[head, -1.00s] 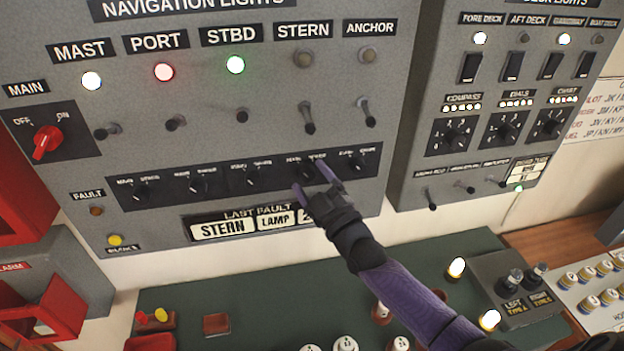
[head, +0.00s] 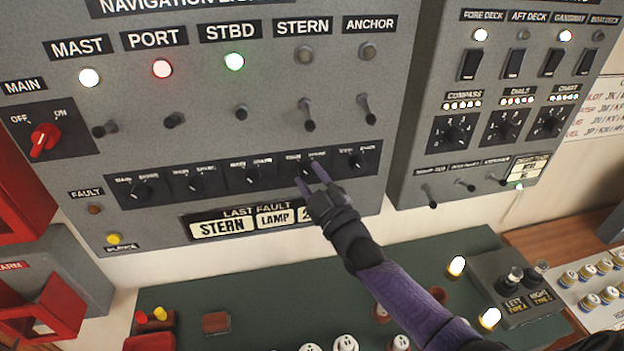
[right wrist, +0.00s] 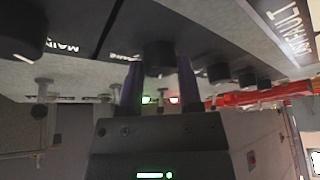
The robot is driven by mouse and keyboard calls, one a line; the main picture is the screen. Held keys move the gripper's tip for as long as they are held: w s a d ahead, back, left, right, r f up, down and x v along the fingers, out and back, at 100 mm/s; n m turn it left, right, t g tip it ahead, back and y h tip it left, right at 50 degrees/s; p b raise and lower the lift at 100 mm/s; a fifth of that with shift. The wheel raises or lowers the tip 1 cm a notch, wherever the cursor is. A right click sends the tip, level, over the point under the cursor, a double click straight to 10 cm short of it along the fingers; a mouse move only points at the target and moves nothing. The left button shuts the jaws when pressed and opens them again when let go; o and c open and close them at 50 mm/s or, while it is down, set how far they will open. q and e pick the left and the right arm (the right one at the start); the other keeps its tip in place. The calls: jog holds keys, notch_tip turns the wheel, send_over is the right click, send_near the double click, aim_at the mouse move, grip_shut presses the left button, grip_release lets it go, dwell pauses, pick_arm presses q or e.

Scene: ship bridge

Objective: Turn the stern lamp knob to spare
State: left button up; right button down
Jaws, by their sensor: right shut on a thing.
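The stern lamp knob (head: 306,169) is a small black knob in the dark strip of selector knobs, in the column under the STERN label (head: 303,27). My right gripper (head: 309,176) is shut on it, one finger on each side. In the right wrist view the knob (right wrist: 158,55) shows between the two fingers (right wrist: 160,75). The fingers partly cover the knob in the head view, and I cannot read which way it points. The stern lamp (head: 304,55) is dark. My left gripper is not in view.
Neighbouring selector knobs (head: 252,175) and (head: 357,160) sit close on both sides. Toggle levers (head: 308,115) stick out above the strip. The last-fault plate (head: 222,226) reads STERN LAMP. A green console top (head: 250,290) with several small items lies below.

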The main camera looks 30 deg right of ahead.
jog(key=m+h, duration=0.1)
jog(key=m, duration=0.1)
jog(key=m+b, duration=0.1)
jog(key=m, duration=0.1)
jog(key=shift+a+f+t+h, duration=0.15)
jog(key=shift+f+t+h, duration=0.05)
jog(key=shift+t+h, duration=0.2)
jog(key=m+h, duration=0.2)
jog(key=m, duration=0.2)
jog(key=shift+b, duration=0.35)
jog(key=m+h, duration=0.1)
jog(key=m, duration=0.2)
jog(key=m+h, duration=0.2)
jog(key=shift+a+m+h, duration=0.15)
jog(key=shift+m+h, duration=0.15)
jog(key=shift+m, duration=0.1)
jog(key=shift+m+g+h, duration=0.3)
jog(key=shift+m+h, duration=0.45)
jog(key=shift+m, duration=0.65)
jog(key=shift+m+g+h, duration=0.3)
jog(key=shift+m+h, duration=0.45)
jog(key=shift+m, duration=0.95)
jog(key=shift+c, duration=1.4)
grip_release()
